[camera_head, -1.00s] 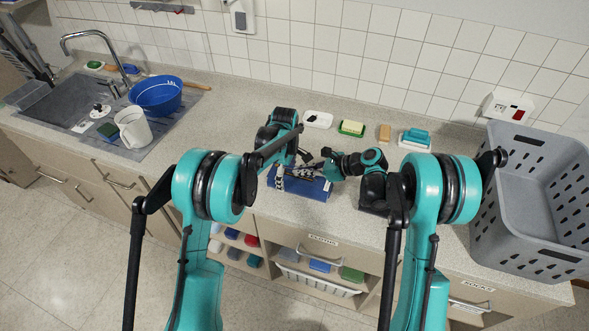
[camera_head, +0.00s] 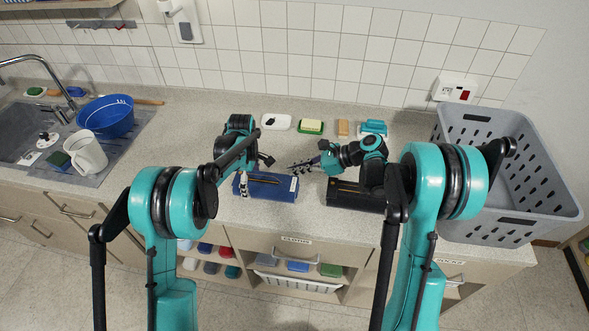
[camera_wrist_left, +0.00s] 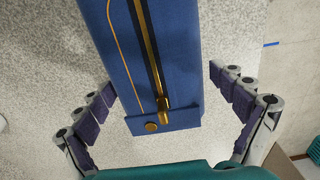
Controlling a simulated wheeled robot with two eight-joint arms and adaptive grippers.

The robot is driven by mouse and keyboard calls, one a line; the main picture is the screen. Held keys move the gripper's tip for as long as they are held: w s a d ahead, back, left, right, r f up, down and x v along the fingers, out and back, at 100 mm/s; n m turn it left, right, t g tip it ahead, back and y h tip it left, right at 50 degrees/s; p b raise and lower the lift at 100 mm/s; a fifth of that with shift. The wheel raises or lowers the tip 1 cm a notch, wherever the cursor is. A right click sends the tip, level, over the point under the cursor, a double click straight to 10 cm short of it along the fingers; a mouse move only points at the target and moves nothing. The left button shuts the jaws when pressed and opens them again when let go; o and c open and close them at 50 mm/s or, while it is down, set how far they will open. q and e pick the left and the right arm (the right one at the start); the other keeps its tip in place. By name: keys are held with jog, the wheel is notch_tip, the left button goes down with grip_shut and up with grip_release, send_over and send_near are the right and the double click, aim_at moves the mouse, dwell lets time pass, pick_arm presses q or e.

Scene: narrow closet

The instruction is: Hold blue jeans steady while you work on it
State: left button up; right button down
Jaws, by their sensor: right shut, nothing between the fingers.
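The blue jeans (camera_head: 275,190) lie folded on the counter, with a gold zip along them in the left wrist view (camera_wrist_left: 185,50). The zip pull is at the end nearest that camera, beside a gold button. My left gripper (camera_head: 246,182) is open at the left end of the jeans. In the left wrist view its fingers (camera_wrist_left: 161,85) are spread on both sides of that end, with gaps showing. My right gripper (camera_head: 302,164) is shut and empty just beyond the right end of the jeans, apart from them.
A dark folded item with a zip (camera_head: 350,197) lies right of the jeans, partly behind my right arm. Soap dishes (camera_head: 311,127) and a sponge (camera_head: 343,128) line the wall. A grey basket (camera_head: 500,190) stands right; a blue bowl (camera_head: 108,117) and white jug (camera_head: 86,154) stand left.

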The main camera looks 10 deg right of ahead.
pick_arm(q)
jog(key=shift+r, duration=0.1)
notch_tip(320, 180, up, 12)
dwell(0.6)
